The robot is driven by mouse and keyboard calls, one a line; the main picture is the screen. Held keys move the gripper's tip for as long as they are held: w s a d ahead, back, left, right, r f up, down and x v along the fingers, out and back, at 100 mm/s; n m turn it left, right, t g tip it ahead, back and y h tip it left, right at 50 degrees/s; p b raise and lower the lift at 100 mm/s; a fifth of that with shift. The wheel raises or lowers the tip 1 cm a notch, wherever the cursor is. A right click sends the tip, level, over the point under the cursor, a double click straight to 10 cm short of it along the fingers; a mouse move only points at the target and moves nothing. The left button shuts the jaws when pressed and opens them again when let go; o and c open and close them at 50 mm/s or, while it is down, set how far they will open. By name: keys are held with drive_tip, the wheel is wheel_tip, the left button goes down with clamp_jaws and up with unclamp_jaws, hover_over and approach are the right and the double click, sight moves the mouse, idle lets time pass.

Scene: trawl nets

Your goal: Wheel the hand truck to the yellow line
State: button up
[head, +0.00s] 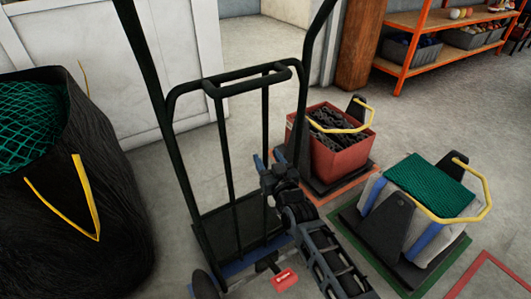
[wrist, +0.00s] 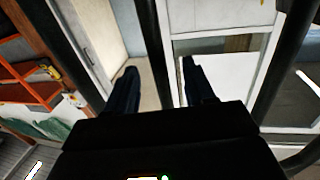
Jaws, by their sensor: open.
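The hand truck (head: 225,160) stands upright in the middle of the head view, a dark tubular frame with a low plate and a wheel at lower left. My gripper (head: 268,158) is in front of the right part of its frame, below the top loop. In the wrist view, my gripper (wrist: 159,70) has its two fingers spread apart, with a dark upright bar of the hand truck (wrist: 152,45) showing in the gap between them. I cannot tell how deep the bar sits or whether a finger touches it. No yellow line shows on the floor.
A large black bag (head: 100,240) with green net stands close at left. A red crate of chain (head: 340,158) and a grey bale with green net (head: 450,205) sit on dark carriers at right. An orange shelf (head: 412,45) stands behind. A red floor line (head: 484,258) is at lower right.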

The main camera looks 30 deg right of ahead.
drive_tip(key=s, duration=0.1)
drive_tip(key=s+p, duration=0.1)
drive_tip(key=s, duration=0.1)
drive_tip(key=s+p, duration=0.1)
drive_tip(key=s, duration=0.1)
drive_tip(key=shift+s+a, duration=0.15)
drive_tip(key=shift+a, duration=0.25)
drive_tip(key=shift+s, duration=0.25)
drive_tip(key=shift+c, duration=0.7)
drive_tip(key=s+a+n+g+y, duration=0.1)
drive_tip(key=s+a+n+y, duration=0.1)
drive_tip(key=s, duration=2.5)
drive_tip(key=s+a+r+g, duration=0.1)
drive_tip(key=s+a+r, duration=0.1)
drive_tip(key=s+r, duration=0.6)
drive_tip(key=s+a+r+g, duration=0.1)
drive_tip(key=s+a+r, duration=0.2)
drive_tip(key=s+r, duration=0.4)
drive_tip(key=s, duration=0.3)
drive_tip(key=shift+s+r+y, duration=0.2)
drive_tip(key=shift+r+y, duration=0.1)
drive_tip(key=shift+r, duration=0.1)
